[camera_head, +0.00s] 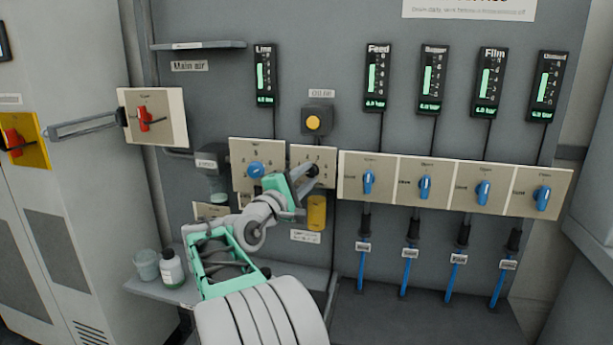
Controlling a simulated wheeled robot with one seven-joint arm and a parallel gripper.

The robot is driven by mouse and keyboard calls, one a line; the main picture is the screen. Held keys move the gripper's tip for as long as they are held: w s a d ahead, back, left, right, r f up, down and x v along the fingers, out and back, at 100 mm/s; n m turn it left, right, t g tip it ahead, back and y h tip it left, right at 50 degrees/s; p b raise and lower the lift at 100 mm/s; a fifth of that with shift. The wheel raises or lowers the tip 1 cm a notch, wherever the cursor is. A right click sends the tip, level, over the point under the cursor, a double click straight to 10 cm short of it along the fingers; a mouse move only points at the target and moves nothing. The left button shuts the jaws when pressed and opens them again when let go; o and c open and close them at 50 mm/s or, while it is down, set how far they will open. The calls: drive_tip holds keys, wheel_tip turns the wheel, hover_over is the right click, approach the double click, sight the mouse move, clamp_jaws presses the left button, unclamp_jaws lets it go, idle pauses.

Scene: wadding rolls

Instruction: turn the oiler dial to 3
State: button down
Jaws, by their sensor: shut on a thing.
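The oiler dial (313,169) is a small dark knob on a beige plate (326,155) at the middle of the grey panel. It sits below a grey box with a yellow button (313,122) and a small label above that. My gripper (306,178) reaches up from the lower left and is shut on the dial. The fingers hide much of the knob and the left part of its plate. The marks on the plate are too small to read surely, and I cannot tell which one the dial points to.
A blue dial (256,170) on its own plate is close left of my gripper. Several blue valve handles (369,182) line the right. A red main air handle (145,119) is at the left. A yellow cylinder (317,213) hangs below the dial. Bottles (172,268) stand on a low shelf.

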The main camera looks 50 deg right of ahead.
drive_tip(key=m, duration=0.2)
drive_tip(key=m+y, duration=0.1)
drive_tip(key=shift+r+m+p, duration=0.2)
drive_tip(key=shift+m+p, duration=0.2)
drive_tip(key=m+y, duration=0.1)
drive_tip(key=m, duration=0.2)
drive_tip(key=shift+r, duration=0.1)
drive_tip(key=m+y, duration=0.1)
drive_tip(key=m, duration=0.2)
drive_tip(key=m+y+b, duration=0.1)
drive_tip(key=m, duration=0.1)
drive_tip(key=shift+s+r+m, duration=0.1)
drive_tip(key=shift+m, duration=0.3)
drive_tip(key=m+t+y+b, duration=0.1)
drive_tip(key=m+t+b, duration=0.1)
drive_tip(key=m+b, duration=0.1)
drive_tip(key=shift+s+d+m, duration=0.1)
drive_tip(key=shift+s+m, duration=0.1)
drive_tip(key=shift+m, duration=0.3)
drive_tip(key=m+t+y+b, duration=0.1)
drive_tip(key=m+b, duration=0.1)
drive_tip(key=shift+b, duration=0.4)
drive_tip(key=shift+s+r+m+t+b, duration=0.1)
drive_tip(key=shift+r+m+t+b, duration=0.1)
drive_tip(key=shift+m+t+b, duration=0.3)
